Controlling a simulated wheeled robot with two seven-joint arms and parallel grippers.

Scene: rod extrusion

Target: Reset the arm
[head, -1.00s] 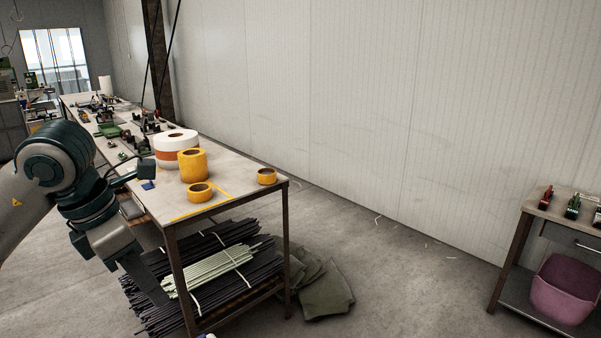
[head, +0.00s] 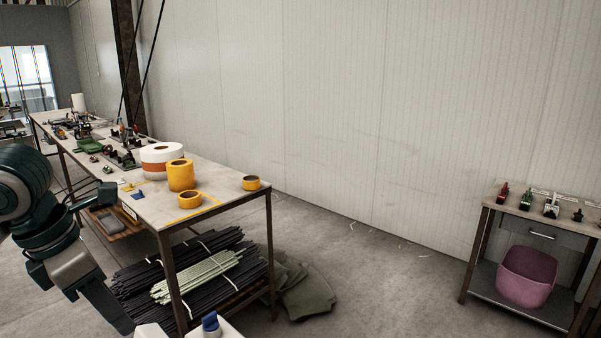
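My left arm comes in from the left edge. Its dark teal and grey wrist carries my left gripper (head: 106,308), which points down and to the right in front of the workbench. The gripper shows as one dark flat shape, so its opening cannot be made out. No object can be seen held in it. My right gripper is not in view.
A long workbench (head: 225,186) holds yellow tape rolls (head: 180,176) and a large white-orange roll (head: 162,158). Dark and pale rods (head: 205,273) lie below. A side table (head: 480,245) with a pink bin (head: 526,277) stands right. Open floor lies between.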

